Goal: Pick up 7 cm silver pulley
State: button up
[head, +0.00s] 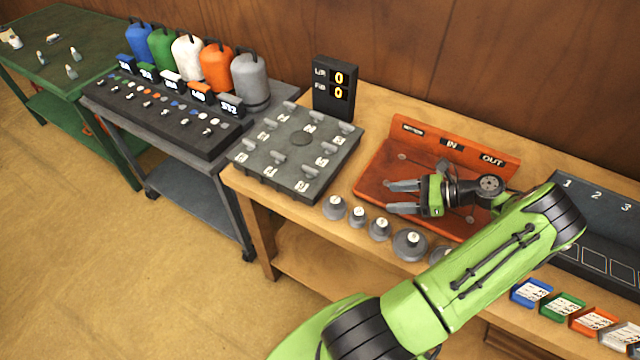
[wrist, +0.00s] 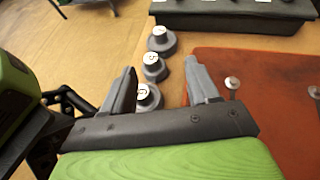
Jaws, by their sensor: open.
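Several silver-grey pulleys with white number labels stand in a row along the front edge of the wooden bench. In the head view they run from a pulley at the left end (head: 334,208) past smaller ones (head: 357,217) to a wider one (head: 410,245); another is partly hidden by my arm. The labels are too small to read, so I cannot tell which is the 7 cm one. My gripper (head: 389,197) is open and empty above the orange tray, its fingers pointing left. In the wrist view three pulleys (wrist: 161,41) show beyond and between the fingers (wrist: 158,78).
The orange tray (head: 376,184) marked IN and OUT has small pegs. Left of it are a grey board with hooks (head: 270,172) and a counter display (head: 334,86). Coloured label cards (head: 562,305) and a numbered dark rack (head: 600,215) stand at the right.

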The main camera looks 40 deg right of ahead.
aim_at(337, 200)
jog(key=x, duration=1.5)
jog(key=shift+w+a, duration=0.15)
jog(key=shift+t, duration=0.3)
jog(key=shift+c, duration=0.2)
grip_shut()
jog(key=shift+r, duration=0.1)
